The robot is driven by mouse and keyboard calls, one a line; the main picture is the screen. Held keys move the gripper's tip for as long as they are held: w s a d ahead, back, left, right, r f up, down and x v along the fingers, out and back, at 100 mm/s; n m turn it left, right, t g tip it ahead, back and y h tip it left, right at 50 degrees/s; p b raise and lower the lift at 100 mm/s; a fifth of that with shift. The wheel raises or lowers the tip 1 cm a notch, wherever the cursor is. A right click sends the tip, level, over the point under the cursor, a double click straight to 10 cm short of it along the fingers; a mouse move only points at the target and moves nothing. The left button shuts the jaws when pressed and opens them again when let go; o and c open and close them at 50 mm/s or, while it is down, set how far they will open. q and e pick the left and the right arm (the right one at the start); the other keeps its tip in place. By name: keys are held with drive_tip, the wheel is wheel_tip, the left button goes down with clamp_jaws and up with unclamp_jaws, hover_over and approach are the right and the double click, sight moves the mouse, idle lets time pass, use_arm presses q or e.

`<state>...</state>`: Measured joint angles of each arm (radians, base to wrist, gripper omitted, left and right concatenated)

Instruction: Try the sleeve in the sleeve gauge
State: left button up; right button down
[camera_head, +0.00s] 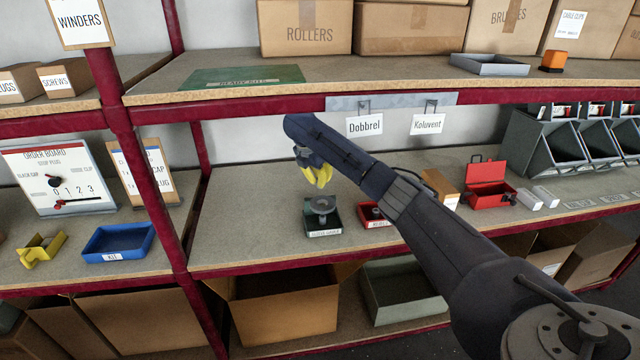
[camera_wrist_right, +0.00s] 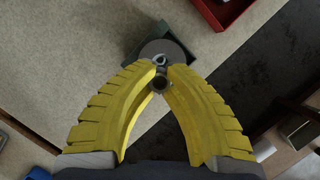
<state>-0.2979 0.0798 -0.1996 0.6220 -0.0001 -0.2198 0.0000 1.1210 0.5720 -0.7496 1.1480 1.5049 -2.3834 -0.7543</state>
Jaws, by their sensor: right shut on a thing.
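My right gripper (camera_head: 319,178) comes in from the right, with its yellow fingers pointing down above the middle shelf. In the right wrist view its fingertips (camera_wrist_right: 161,78) are shut on a small grey ring-shaped sleeve (camera_wrist_right: 161,85). The sleeve gauge (camera_head: 322,206) is a grey round piece in a dark green labelled tray (camera_head: 322,230), just below the fingers. In the wrist view the gauge's grey disc (camera_wrist_right: 178,50) lies beyond the fingertips, and the sleeve appears apart from it. In the head view the sleeve cannot be made out. My left gripper is not in view.
A red tray (camera_head: 377,223) stands right of the gauge tray, partly behind my arm. An open red box (camera_head: 487,185) and grey bins (camera_head: 545,145) are farther right. The upper shelf edge (camera_head: 230,110) and a red post (camera_head: 150,190) are nearby. The shelf left of the gauge is clear.

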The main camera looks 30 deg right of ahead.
drive_tip(key=shift+s+d+r, duration=0.1)
drive_tip(key=shift+s+d, duration=0.15)
drive_tip(key=shift+d, duration=0.15)
drive_tip(key=shift+f, duration=3.65)
drive_tip(key=c, duration=1.4)
unclamp_jaws()
drive_tip(key=shift+c, duration=0.2)
drive_tip(key=shift+v, duration=3.75)
drive_tip(key=shift+w+a+f, duration=0.1)
drive_tip(key=shift+a, duration=0.05)
